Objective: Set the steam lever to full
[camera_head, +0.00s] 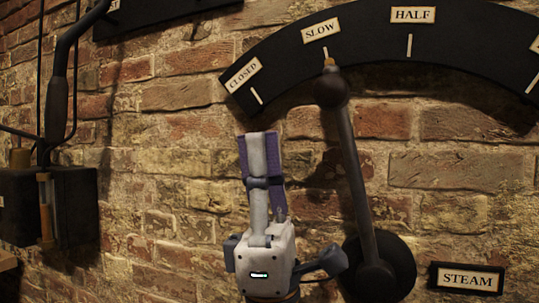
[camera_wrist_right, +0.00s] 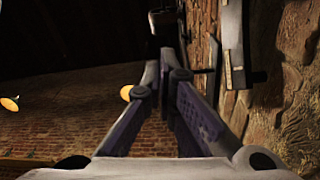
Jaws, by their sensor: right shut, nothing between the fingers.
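The steam lever (camera_head: 351,170) is a dark rod with a ball knob (camera_head: 332,89), rising from a round black hub (camera_head: 379,268) on the brick wall. It leans slightly left, and its pointer tip is at the SLOW mark on the curved black dial (camera_head: 370,33). My right gripper (camera_head: 260,140) is shut and empty, pointing up, to the left of the lever and apart from it in the picture. In the right wrist view its fingers (camera_wrist_right: 170,72) come together at the tips. My left gripper is not in view.
The dial plates read CLOSED (camera_head: 243,75), SLOW (camera_head: 322,31) and HALF (camera_head: 411,15); the dial runs out of frame at right. A STEAM plate (camera_head: 467,279) is low right. Another dark lever (camera_head: 58,100) and black box (camera_head: 75,205) stand at left.

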